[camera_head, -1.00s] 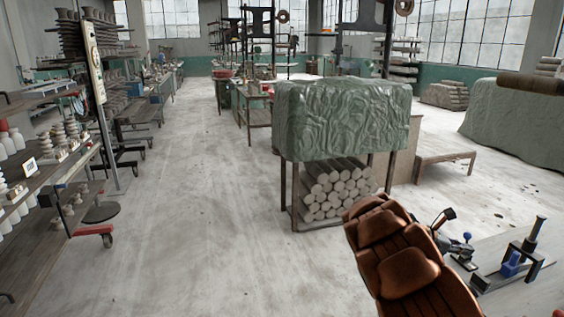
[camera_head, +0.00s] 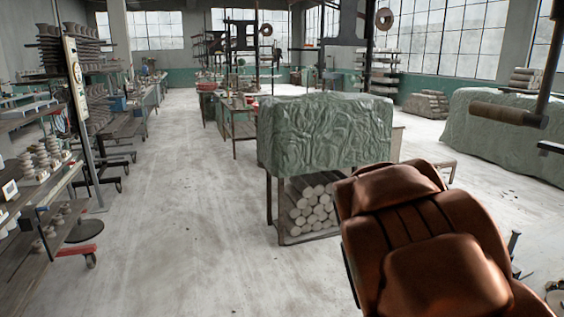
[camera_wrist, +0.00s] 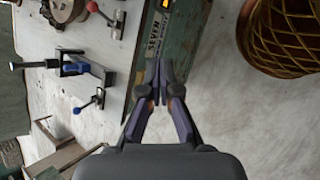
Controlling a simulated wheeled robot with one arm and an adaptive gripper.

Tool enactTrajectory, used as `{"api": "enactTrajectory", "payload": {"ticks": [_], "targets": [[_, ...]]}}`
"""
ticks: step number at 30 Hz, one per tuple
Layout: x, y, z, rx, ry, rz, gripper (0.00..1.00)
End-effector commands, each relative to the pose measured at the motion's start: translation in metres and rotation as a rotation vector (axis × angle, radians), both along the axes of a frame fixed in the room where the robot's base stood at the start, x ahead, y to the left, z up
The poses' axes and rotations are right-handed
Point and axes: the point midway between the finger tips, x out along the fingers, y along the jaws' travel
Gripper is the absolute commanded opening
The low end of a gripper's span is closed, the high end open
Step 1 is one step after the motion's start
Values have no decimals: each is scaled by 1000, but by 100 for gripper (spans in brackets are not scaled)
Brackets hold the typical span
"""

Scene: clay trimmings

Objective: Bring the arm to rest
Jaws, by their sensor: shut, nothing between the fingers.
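My gripper (camera_wrist: 160,82) shows in the wrist view with its fingertips together and nothing between them. It hangs over the edge of a pale worktop, with floor below and to the right. In the head view my copper-brown arm fills the lower right, and my gripper is hidden there.
In the wrist view the worktop (camera_wrist: 95,28) carries a blue-handled clamp (camera_wrist: 70,67) and a red-handled lever (camera_wrist: 112,20). A golden lattice basket (camera_wrist: 290,35) is at the upper right. In the head view a cloth-covered stand (camera_head: 325,130) lies ahead; the floor (camera_head: 180,220) left of it is clear.

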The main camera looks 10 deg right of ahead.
Motion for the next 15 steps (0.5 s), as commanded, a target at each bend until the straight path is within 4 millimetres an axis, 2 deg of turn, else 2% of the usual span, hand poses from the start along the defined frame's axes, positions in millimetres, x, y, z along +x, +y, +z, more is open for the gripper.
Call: {"api": "enactTrajectory", "payload": {"ticks": [1, 15], "targets": [[-8, 15, 4, 30, -35, -22, 0], [-90, 160, -5, 357, -238, -257, 0]]}}
